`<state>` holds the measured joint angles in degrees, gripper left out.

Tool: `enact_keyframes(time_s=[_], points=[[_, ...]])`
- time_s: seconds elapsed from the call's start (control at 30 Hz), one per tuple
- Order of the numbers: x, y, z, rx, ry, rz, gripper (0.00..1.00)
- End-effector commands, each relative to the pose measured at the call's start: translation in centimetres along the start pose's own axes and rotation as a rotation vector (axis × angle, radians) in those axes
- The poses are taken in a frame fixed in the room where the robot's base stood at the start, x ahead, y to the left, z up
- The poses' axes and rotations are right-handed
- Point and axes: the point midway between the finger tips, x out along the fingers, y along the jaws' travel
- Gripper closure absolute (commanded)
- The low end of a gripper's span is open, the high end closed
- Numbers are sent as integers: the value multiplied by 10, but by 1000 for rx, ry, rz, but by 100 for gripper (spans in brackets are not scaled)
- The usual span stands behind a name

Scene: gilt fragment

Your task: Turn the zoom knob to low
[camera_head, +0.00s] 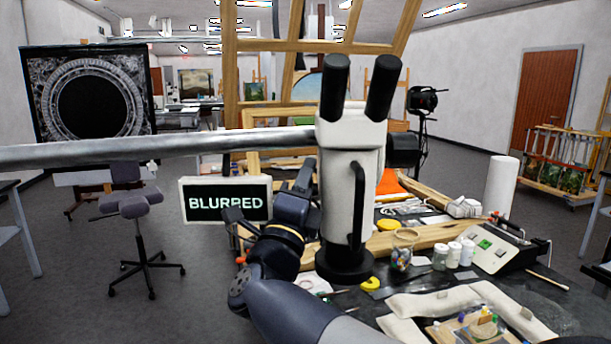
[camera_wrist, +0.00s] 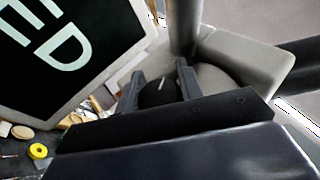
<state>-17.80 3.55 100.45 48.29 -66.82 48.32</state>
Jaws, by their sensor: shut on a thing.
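A white stereo microscope (camera_head: 338,150) with two black eyepieces stands on a round black base at the table's left end. In the wrist view its pale head (camera_wrist: 245,62) fills the upper right. The zoom knob (camera_wrist: 158,95) is black with a short white mark, on the microscope's side. My gripper (camera_wrist: 160,82) is shut on the knob, one finger on each side. In the head view my gripper (camera_head: 298,180) reaches the microscope's left side, and the knob is hidden there. I cannot read any low or high marking.
A sign reading "BLURRED" (camera_head: 226,203) stands left of my gripper, close to it. A metal boom (camera_head: 150,150) runs left from the microscope. A glass jar (camera_head: 403,248), white bottles and a box device (camera_head: 495,250) crowd the table to the right.

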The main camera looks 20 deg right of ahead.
Motion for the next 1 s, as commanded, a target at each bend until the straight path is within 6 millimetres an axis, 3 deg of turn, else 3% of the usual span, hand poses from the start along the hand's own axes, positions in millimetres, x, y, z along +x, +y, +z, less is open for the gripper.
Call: enact_keyframes(time_s=[0.43, 1.0], points=[[4, -1, 2, -117, 25, 367, 87], [-4, 12, -2, -255, 60, 797, 87]])
